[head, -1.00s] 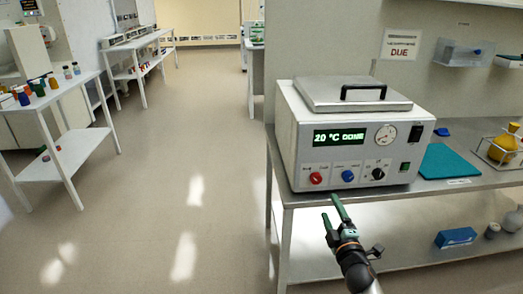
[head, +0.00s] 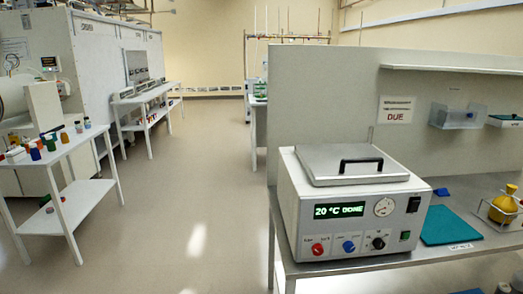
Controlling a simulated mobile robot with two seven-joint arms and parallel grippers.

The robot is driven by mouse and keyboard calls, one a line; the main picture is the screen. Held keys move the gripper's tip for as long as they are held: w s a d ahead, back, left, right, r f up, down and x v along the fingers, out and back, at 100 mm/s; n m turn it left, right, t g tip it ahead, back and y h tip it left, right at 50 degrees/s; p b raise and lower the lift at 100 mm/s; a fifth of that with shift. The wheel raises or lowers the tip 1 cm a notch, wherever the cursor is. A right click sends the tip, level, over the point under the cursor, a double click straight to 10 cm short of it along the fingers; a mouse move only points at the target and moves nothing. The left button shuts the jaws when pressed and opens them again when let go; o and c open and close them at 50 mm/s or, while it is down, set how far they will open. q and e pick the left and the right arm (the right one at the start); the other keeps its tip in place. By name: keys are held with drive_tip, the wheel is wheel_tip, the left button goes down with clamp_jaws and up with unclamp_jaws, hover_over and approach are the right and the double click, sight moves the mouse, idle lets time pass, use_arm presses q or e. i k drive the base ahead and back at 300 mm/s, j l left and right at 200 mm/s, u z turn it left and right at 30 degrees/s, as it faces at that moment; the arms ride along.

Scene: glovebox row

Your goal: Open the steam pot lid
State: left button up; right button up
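The steam pot (head: 358,215) is a white box on the metal bench at the right of the head view. Its display reads "20 °C DONE". A dial, red, blue and black knobs and a green switch are on its front. Its grey lid (head: 326,155) lies flat on top and looks closed. A black handle (head: 361,165) stands on the lid. Neither of my grippers shows in the head view now.
A teal mat (head: 451,225) and a yellow flask (head: 503,206) in a rack are on the bench to the right of the pot. A partition (head: 330,105) stands behind the pot. A white side table (head: 60,153) with small bottles is at the left. The aisle floor (head: 190,190) between is clear.

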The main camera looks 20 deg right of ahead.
sight(347, 155)
drive_tip(key=z, duration=0.85)
drive_tip(key=i+j+z, duration=0.1)
drive_tip(key=z, duration=0.3)
drive_tip(key=i+j+z, duration=0.1)
drive_tip(key=j+z, duration=0.15)
drive_tip(key=z, duration=0.15)
drive_tip(key=i+j+z, duration=0.1)
drive_tip(key=z, duration=0.3)
drive_tip(key=j+z, duration=0.25)
drive_tip(key=j, duration=0.2)
drive_tip(key=j+z, duration=0.3)
drive_tip(key=j, duration=0.2)
drive_tip(key=j+z, duration=0.15)
drive_tip(key=j, duration=0.8)
